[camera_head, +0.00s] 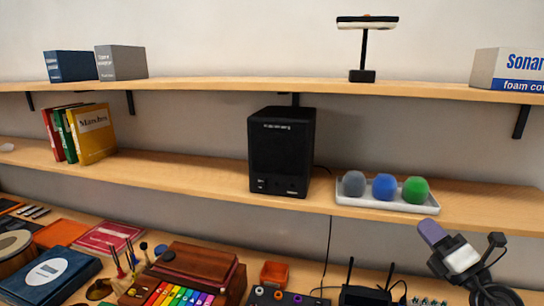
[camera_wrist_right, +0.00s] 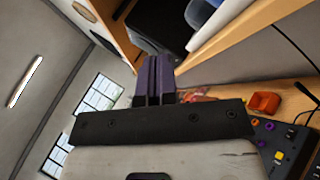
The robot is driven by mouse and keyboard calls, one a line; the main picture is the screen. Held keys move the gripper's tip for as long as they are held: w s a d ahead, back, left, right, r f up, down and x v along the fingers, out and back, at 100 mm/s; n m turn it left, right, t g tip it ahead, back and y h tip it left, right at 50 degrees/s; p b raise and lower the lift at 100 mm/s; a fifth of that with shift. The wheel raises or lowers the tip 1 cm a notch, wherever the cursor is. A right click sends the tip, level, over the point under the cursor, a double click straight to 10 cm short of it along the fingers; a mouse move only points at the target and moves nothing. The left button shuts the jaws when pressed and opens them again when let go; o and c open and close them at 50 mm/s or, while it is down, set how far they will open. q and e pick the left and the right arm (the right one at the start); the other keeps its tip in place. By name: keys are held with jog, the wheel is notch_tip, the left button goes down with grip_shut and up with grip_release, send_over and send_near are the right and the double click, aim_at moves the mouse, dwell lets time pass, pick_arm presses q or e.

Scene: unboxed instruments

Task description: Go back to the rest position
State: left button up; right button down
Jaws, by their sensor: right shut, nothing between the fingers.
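My right gripper (camera_head: 430,229) shows at the lower right of the head view, with dark purple fingers on a white and black body. It is raised in front of the lower shelf's edge, below and right of a white tray (camera_head: 386,208). In the right wrist view its two fingers (camera_wrist_right: 153,68) lie side by side, shut, with nothing between them. My left gripper is in neither view.
The tray on the lower shelf (camera_head: 200,186) holds grey, blue and green balls. A black speaker (camera_head: 282,152) stands left of it.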

jog(key=s+d+r+m+t+h, duration=0.1)
jog(key=s+r+m+h, duration=0.1)
jog(key=m+h, duration=0.7)
jog(key=s+d+r+m+t+h, duration=0.1)
jog(key=s+m+h, duration=0.1)
jog(key=m+h, duration=0.65)
jog(key=s+a+f+m+g+y, duration=0.25)
jog(key=s+f+g, duration=0.2)
jog(key=f, duration=0.45)
jog(key=s+a+f+m+g+y, duration=0.2)
jog(key=s+a+f+m+g, duration=0.15)
jog(key=s+f, duration=0.4)
jog(key=s+a+f+m+g+y, duration=0.2)
jog(key=s+a+f+g, duration=0.15)
jog(key=f, duration=0.65)
jog(key=s+a+f+m+g+y, duration=0.15)
jog(key=s+f+g, duration=0.25)
jog(key=s+f, duration=0.6)
jog(key=s+a+f+m+g+y, duration=0.1)
jog(key=s+a+f+g, duration=0.2)
jog(key=s+f, duration=0.75)
notch_tip(320, 180, up, 25)
jog(key=s+p, duration=0.1)
jog(key=p, duration=2.2)
jog(key=shift+s, duration=0.4)
jog(key=shift+g+h, duration=0.25)
